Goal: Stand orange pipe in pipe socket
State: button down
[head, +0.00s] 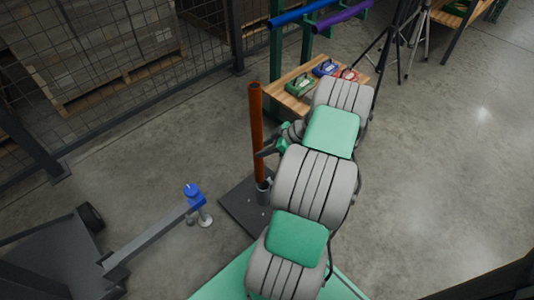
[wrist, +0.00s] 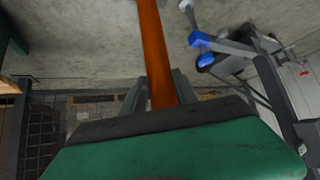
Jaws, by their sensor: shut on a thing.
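The orange pipe (head: 256,125) stands about upright in the head view. My gripper (head: 264,153) is shut on it around the middle of its length. The pipe socket (head: 263,190) is a short grey tube on a dark square base plate (head: 236,207). The pipe's lower end meets the socket's mouth in the picture; I cannot tell how deep it sits.
A pallet jack with a blue handle part (head: 193,194) stands left of the base plate. A wooden bench (head: 290,99) with several coloured tools is behind my arm. Blue (head: 300,13) and purple (head: 343,17) pipes rest on a green rack. Tripods stand at the back right. Right-hand floor is clear.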

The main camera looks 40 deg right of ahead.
notch_tip(320, 180, down, 15)
jog(key=b, duration=0.8)
jog(key=shift+s+d+b, duration=0.35)
jog(key=shift+s+b, duration=0.05)
jog(key=shift+s, duration=0.05)
dwell(0.8)
jog(key=c, duration=0.9)
grip_release()
jog(key=shift+o, duration=0.2)
jog(key=p+v, duration=0.2)
jog(key=v, duration=0.6)
jog(key=shift+p, duration=0.4)
